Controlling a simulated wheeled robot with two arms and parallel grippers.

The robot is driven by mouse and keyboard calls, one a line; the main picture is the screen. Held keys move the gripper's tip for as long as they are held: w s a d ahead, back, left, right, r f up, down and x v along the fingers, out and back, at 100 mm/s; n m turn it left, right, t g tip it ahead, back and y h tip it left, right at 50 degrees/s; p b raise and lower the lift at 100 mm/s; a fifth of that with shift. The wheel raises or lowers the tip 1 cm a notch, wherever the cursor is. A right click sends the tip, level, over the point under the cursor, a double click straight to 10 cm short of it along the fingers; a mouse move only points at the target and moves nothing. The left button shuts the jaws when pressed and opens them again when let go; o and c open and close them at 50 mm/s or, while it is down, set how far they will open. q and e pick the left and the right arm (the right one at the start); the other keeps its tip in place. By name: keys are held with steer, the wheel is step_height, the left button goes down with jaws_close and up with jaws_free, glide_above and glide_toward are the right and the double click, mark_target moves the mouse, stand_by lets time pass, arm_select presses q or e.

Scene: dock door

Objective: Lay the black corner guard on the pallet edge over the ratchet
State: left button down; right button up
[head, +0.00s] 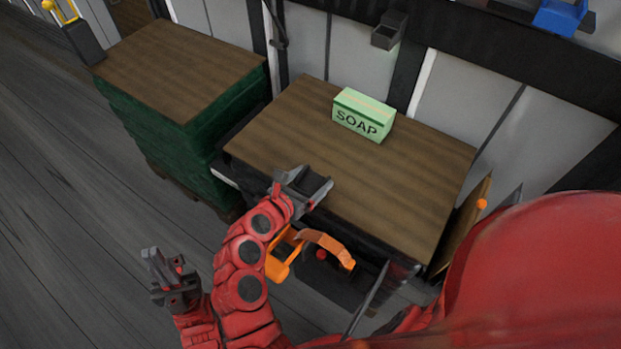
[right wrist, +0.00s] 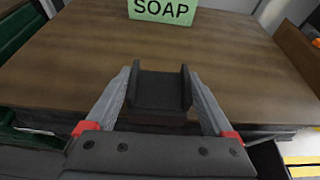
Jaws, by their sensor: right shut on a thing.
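The black corner guard (right wrist: 158,92), a channel-shaped piece, sits between the fingers of my right gripper (right wrist: 160,105). In the head view my right gripper (head: 303,187) holds it at the near left edge of the brown-topped pallet load (head: 400,190). Whether the guard touches the edge is unclear. An orange ratchet-like piece (head: 330,246) shows below that edge, to the right of the gripper and partly hidden by my arm. My left gripper (head: 170,272) is low at the left, over the floor, empty, its fingers apart.
A green soap box (head: 362,115) stands on the load's top towards the back. A green stack with a brown top (head: 175,65) stands to the left, close by. A wall with a dark rail runs behind. Floor at the left is clear.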

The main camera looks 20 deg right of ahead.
steer(key=shift+w+f+b, duration=0.1)
steer(key=shift+f+b, duration=0.45)
steer(key=shift+b, duration=0.1)
steer(key=shift+f, duration=0.1)
steer(key=o, duration=1.1)
